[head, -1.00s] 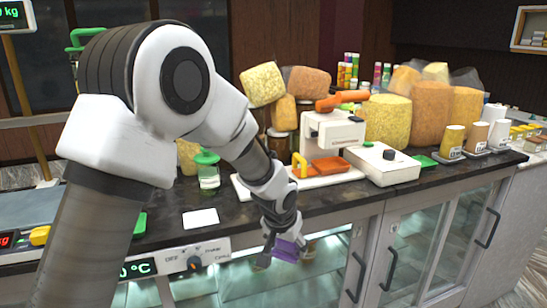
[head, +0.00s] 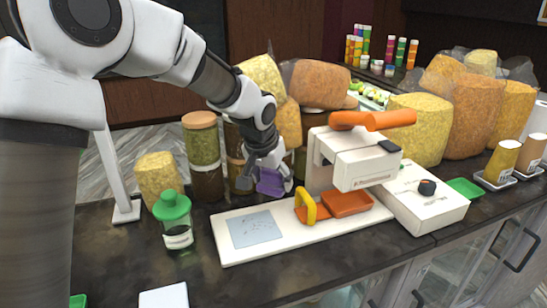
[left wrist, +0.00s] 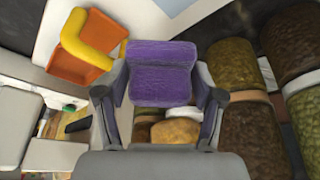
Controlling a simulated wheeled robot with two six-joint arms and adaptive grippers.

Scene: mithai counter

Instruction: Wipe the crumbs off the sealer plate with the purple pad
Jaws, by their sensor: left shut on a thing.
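The purple pad (head: 271,182) is held in my left gripper (head: 262,186), which is shut on it. In the left wrist view the pad (left wrist: 162,60) sits between both fingers of the gripper (left wrist: 160,100). The gripper is above the back edge of the white sealer base (head: 285,246), apart from it, close to the jars. The sealer plate (head: 254,229) is a pale blue-grey square at the left end of the base. Small dark crumbs (head: 256,226) are scattered on it. My right gripper is not in view.
The white sealer (head: 352,165) with an orange handle stands right of the plate. An orange tray (head: 347,203) with a yellow handle (head: 306,200) lies on the base. A green-capped bottle (head: 175,222) stands left. Filled jars (head: 203,158) stand behind.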

